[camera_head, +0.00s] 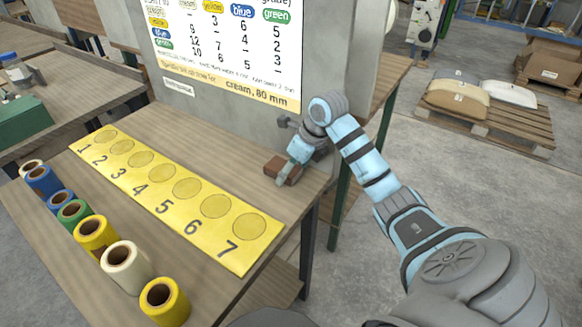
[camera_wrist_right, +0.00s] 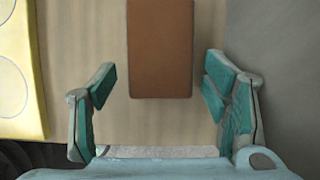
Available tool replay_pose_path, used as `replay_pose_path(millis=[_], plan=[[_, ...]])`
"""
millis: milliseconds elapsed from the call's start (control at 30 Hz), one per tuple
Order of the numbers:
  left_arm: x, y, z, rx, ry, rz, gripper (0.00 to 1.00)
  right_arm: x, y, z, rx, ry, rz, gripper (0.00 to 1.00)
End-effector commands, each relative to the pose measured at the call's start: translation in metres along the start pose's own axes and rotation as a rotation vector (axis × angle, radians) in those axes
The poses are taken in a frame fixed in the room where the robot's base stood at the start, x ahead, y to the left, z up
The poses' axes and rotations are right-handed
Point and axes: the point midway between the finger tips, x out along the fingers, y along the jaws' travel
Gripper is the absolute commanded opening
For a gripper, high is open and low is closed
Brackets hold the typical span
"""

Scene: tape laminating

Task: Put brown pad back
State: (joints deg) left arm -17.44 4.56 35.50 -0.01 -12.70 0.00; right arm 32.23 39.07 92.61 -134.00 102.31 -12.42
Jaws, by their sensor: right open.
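The brown pad (camera_head: 283,170) lies on the wooden table near its right end, just right of the yellow numbered mat and close to the grey wall panel. My right gripper (camera_head: 291,165) is right at it and partly covers it in the head view. In the right wrist view the brown pad (camera_wrist_right: 160,50) is a plain brown block straight ahead, in line with the gap between the fingers. The right gripper (camera_wrist_right: 161,95) is open there, one teal finger to each side, with no finger touching the pad that I can see. My left gripper is not in view.
The yellow mat (camera_head: 165,177) with numbered circles lies along the table. Several tape rolls, such as the white one (camera_head: 127,267), stand in a row along the near edge. A grey panel (camera_head: 225,110) with a chart rises behind. The table's right edge is close to the pad.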

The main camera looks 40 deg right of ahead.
Motion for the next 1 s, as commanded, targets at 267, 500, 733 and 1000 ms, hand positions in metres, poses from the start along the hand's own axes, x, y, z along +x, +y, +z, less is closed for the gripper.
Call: replay_pose_path(millis=[267,500,733,1000], plan=[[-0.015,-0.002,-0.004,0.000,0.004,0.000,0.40,-0.062,-0.002,0.002,-0.002,-0.002,-0.006,0.69],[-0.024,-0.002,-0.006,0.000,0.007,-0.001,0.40,-0.115,-0.001,0.002,-0.001,-0.001,-0.003,0.69],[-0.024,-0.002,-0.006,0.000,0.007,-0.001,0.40,-0.122,0.000,0.001,0.000,-0.001,0.000,0.69],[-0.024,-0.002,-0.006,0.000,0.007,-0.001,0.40,-0.122,0.000,0.001,0.000,-0.001,0.000,0.69]])
